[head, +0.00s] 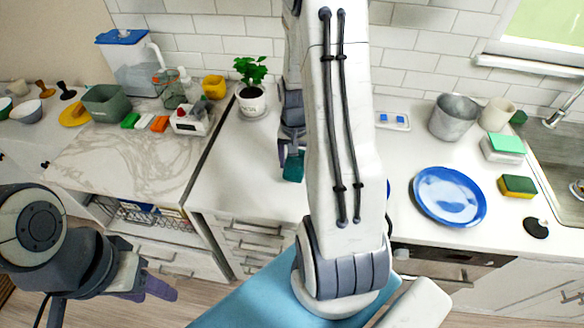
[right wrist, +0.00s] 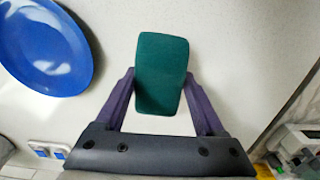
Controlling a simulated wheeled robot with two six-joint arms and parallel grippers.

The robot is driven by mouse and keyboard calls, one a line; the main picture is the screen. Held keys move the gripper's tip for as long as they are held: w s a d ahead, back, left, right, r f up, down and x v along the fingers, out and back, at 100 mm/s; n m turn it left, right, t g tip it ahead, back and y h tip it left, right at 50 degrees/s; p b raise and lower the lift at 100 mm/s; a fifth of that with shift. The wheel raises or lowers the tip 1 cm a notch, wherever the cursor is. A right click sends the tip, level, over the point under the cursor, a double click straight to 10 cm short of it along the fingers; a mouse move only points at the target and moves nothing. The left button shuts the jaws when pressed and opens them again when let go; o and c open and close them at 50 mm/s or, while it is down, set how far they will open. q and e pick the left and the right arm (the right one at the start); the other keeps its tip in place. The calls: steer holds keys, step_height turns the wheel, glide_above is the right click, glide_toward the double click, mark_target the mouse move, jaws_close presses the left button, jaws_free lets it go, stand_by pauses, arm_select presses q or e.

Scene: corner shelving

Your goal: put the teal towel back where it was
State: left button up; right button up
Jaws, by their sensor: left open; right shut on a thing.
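The teal towel (head: 293,167) is a small dark teal folded block over the white counter, left of my right arm. It also shows in the right wrist view (right wrist: 161,72), between the two purple fingers. My right gripper (head: 291,152) is shut on the teal towel; the fingers press its two sides in the right wrist view (right wrist: 160,103). I cannot tell whether the towel touches the counter. My left gripper (head: 158,288) is open and empty, low at the left, in front of the drawers and away from the towel.
A blue plate (head: 449,196) lies on the counter (head: 235,180) right of my arm. A potted plant (head: 251,99) stands behind the towel. A metal pot (head: 454,117), sponges (head: 517,186) and the sink (head: 560,150) are at the right. Counter left of the towel is clear.

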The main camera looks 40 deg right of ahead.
steer(key=shift+w+a+f, duration=0.15)
steer(key=shift+w+f, duration=0.3)
steer(key=shift+w, duration=0.1)
step_height(320, 180, down, 3)
steer(key=shift+f+p, duration=0.1)
steer(key=shift+p, duration=0.45)
steer(key=shift+f, duration=0.25)
